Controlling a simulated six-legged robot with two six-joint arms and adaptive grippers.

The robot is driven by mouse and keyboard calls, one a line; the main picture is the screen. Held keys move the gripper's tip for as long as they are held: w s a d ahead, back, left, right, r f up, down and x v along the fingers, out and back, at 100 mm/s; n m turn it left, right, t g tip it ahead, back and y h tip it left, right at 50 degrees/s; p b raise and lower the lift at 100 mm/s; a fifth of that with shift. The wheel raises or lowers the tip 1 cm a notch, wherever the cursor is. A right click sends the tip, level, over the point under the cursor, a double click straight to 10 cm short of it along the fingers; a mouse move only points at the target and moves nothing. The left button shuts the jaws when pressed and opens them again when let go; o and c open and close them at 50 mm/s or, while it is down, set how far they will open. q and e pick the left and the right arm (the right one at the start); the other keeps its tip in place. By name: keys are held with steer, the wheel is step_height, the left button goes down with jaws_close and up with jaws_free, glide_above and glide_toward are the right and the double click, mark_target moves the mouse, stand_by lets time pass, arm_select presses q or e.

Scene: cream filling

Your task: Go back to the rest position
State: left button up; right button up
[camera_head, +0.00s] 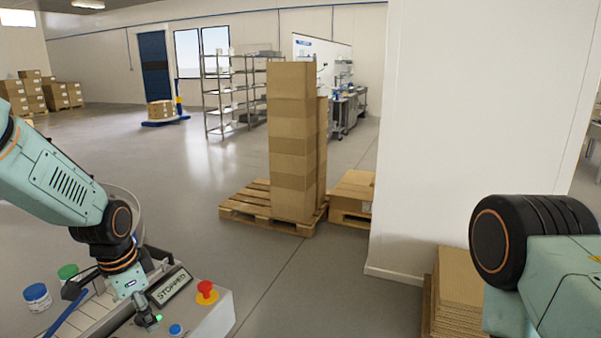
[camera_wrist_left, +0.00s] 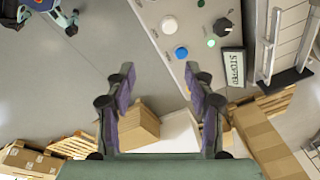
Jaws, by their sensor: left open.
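My left gripper (camera_head: 147,318) hangs over the front of a grey control panel (camera_head: 214,316) at the lower left of the head view. In the left wrist view the gripper (camera_wrist_left: 160,78) shows two spread fingers with nothing between them. The panel (camera_wrist_left: 205,18) there carries a blue button (camera_wrist_left: 181,53), a white knob (camera_wrist_left: 169,25), a black knob (camera_wrist_left: 222,27) and a display reading STOPPED (camera_wrist_left: 233,68). In the head view the display (camera_head: 170,286) and a red mushroom button (camera_head: 206,292) sit beside the gripper. My right arm shows at the lower right; its gripper is out of frame.
Jars with a blue lid (camera_head: 36,294) and a green lid (camera_head: 67,272) stand left of the panel by a conveyor. A tall carton stack (camera_head: 292,150) stands on a pallet (camera_head: 245,205). A white wall (camera_head: 465,130) stands near my right arm. Open floor lies mid-left.

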arm_select(q)
steer(key=s+d+f+n+t+b, duration=0.1)
steer(key=s+d+f+n+b, duration=0.3)
steer(key=f, duration=0.5)
steer(key=s+d+f+n+t+b, duration=0.2)
steer(key=s+f+n, duration=0.3)
steer(key=f, duration=0.5)
steer(key=s+f+g+b, duration=0.1)
steer(key=s+f+b, duration=0.2)
steer(key=s+f, duration=0.2)
steer(key=s+f+g+b, duration=0.2)
steer(key=s+f, duration=0.4)
steer(key=s, duration=0.6)
steer(key=s+d+f+n+g+b, duration=0.1)
steer(key=s+f+b, duration=0.2)
steer(key=s+f, duration=0.2)
steer(key=s, duration=0.3)
steer(key=shift+s+f+g+b, duration=0.2)
steer(key=shift+s+g+b, duration=0.1)
steer(key=shift+g+b, duration=0.1)
steer(key=shift+s+d, duration=0.1)
